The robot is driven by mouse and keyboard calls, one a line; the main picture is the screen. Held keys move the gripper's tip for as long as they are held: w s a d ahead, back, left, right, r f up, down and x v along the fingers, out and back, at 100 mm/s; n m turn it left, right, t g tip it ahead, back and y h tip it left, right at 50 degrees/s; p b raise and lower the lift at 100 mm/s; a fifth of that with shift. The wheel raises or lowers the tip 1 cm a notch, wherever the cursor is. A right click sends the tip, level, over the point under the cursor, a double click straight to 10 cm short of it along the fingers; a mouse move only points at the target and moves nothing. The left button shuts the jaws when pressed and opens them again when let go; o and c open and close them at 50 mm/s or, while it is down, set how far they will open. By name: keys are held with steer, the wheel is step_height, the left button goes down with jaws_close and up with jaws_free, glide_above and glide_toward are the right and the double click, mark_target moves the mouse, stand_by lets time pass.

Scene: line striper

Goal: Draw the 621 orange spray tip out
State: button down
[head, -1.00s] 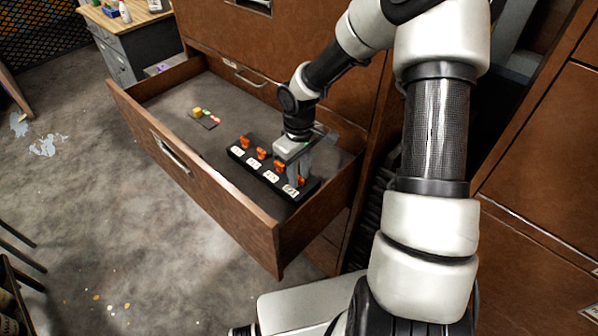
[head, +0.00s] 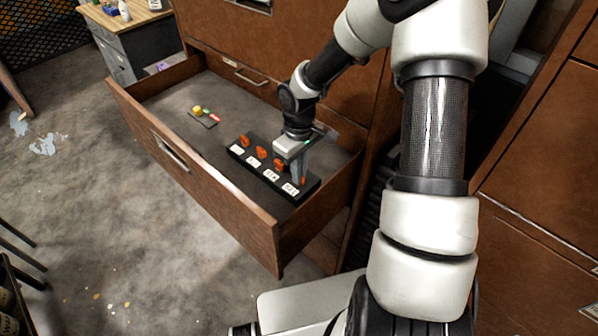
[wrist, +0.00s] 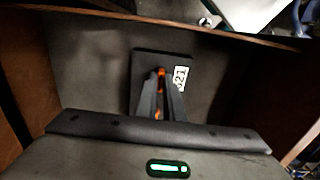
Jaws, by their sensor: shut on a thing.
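The black rack (head: 313,186) lies in the open drawer, with a row of orange spray tips and a white label in front of each. The 621 orange spray tip (wrist: 161,72) is at the rack's right end in the head view, where only a sliver of it (head: 303,181) shows. My gripper (head: 300,180) points down over it, fingers shut on it. In the wrist view my gripper (wrist: 160,92) hides most of the tip, beside the label (wrist: 181,77) reading 621. I cannot tell whether the tip is still seated in the rack.
Other orange tips (head: 278,164) stand close to the left of my gripper. A small dark holder with yellow, green and red pieces (head: 205,116) lies farther back in the drawer. The drawer's front wall (head: 190,170) and sides surround the rack.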

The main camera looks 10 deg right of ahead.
steer(key=shift+r+p, duration=0.6)
steer(key=shift+r, duration=0.15)
steer(key=shift+r+p, duration=1.9)
steer(key=shift+r, duration=0.5)
